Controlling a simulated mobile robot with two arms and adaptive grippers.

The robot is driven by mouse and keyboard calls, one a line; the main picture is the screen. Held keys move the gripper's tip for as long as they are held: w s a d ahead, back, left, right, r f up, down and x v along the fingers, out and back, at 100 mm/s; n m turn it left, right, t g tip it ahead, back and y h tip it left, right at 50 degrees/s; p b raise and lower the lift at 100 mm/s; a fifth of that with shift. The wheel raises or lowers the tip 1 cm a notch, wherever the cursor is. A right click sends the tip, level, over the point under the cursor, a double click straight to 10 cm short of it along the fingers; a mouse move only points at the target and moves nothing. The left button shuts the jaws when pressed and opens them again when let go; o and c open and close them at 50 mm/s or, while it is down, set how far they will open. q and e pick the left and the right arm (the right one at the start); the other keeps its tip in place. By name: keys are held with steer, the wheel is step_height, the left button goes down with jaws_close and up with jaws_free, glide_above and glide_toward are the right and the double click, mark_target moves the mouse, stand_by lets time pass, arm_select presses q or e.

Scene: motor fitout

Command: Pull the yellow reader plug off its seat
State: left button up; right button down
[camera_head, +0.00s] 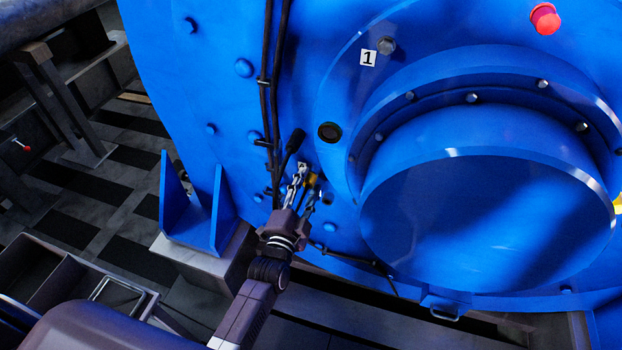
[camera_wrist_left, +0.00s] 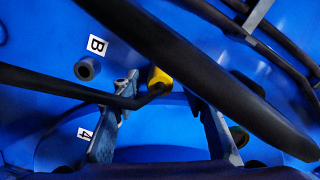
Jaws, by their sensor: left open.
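The yellow reader plug (camera_head: 312,180) is small and sits low on the blue motor face, partly hidden by my gripper. In the left wrist view the yellow plug (camera_wrist_left: 159,78) shows between and just beyond my fingertips, with a thin black cable running from it to the left. My left gripper (camera_head: 304,181) is open around the plug's sides, with a finger to each side. The left gripper (camera_wrist_left: 158,92) shows gaps between its fingers and the plug in the wrist view. Whether the fingers overlap the plug in depth is unclear. My right gripper is not in view.
A thick black cable (camera_wrist_left: 190,65) crosses close before the wrist camera. A black plug-like end (camera_head: 296,141) hangs just above my gripper. A large blue round housing (camera_head: 485,215) bulges out to the right.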

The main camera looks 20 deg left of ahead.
mark_target(308, 185)
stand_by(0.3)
arm_select(q)
jaws_close()
steer(key=shift+s, duration=0.15)
steer(key=shift+s+p, duration=0.85)
steer(key=shift+s, duration=0.55)
steer(key=shift+s+a+p, duration=0.1)
steer(key=shift+s+p, duration=0.5)
steer(key=shift+s, duration=0.85)
steer(key=shift+s, duration=0.1)
